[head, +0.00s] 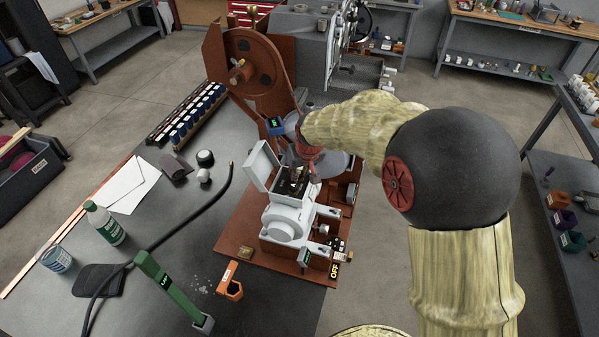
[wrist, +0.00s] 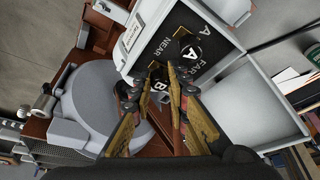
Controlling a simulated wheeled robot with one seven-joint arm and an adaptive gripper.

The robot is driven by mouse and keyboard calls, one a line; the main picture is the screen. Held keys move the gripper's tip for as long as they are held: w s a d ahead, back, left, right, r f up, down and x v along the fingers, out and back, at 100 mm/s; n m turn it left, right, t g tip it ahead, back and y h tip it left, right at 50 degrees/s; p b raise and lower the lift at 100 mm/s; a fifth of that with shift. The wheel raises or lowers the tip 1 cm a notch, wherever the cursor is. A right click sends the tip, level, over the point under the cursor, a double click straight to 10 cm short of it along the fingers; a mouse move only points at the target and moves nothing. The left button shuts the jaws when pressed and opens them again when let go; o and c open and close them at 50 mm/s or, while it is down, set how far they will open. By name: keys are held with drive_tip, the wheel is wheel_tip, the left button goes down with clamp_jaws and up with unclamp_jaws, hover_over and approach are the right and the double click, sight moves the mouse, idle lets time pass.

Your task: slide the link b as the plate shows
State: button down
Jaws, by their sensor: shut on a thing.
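In the wrist view an open white box holds a black plate (wrist: 176,28) printed with A, NEAR and FAR. A black knob marked A (wrist: 193,53) stands on it. The link b, marked B (wrist: 163,87), shows between the fingers of my gripper (wrist: 161,74). The gripper is shut on it; the fingers hide much of the link and the B side of the plate. In the head view my gripper (head: 297,177) reaches down into the white box (head: 276,193) from above, and the link is too small to make out there.
The box's lid (head: 262,165) stands open on the left. The grey-white roaster housing (head: 285,228) is in front, on a red-brown base (head: 240,262). A black hose (head: 185,228) crosses the table.

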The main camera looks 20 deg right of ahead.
sight(288, 175)
drive_tip(key=w+a, duration=0.2)
drive_tip(key=a, duration=0.1)
drive_tip(key=shift+d, duration=0.15)
drive_tip(key=c, duration=1.7)
unclamp_jaws()
drive_tip(key=v, duration=1.2)
drive_tip(key=shift+s, duration=0.1)
